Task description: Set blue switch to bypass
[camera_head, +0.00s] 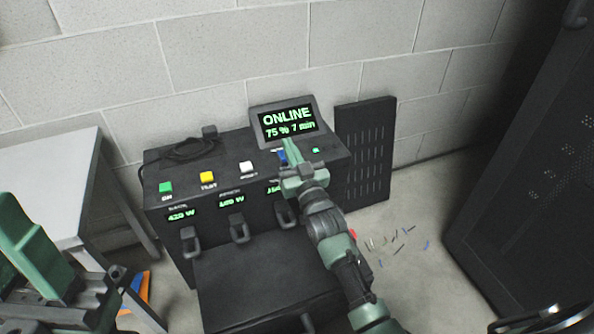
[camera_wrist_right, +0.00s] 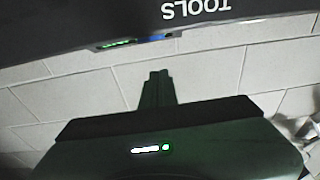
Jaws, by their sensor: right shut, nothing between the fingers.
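The blue switch (camera_head: 282,156) is on the top panel of a black console (camera_head: 180,160), just below its tilted screen (camera_head: 287,122). The screen reads ONLINE, 75 % 7 min. My right gripper (camera_head: 288,147) is shut and empty, its green fingers over the panel right at the blue switch and partly covering it. I cannot tell whether they touch. The switch's position and label are hidden. In the wrist view the shut fingers (camera_wrist_right: 157,78) point at a dark edge with a blue patch (camera_wrist_right: 154,38). Green and dark parts of my left arm show at the lower left, without clear fingertips.
Green (camera_head: 166,188), yellow (camera_head: 207,177) and white (camera_head: 247,167) buttons line the panel left of the switch. A black cable (camera_head: 190,148) lies behind them. A white table (camera_head: 50,180) stands left, a dark cabinet (camera_head: 530,200) right. Small scraps lie on the floor.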

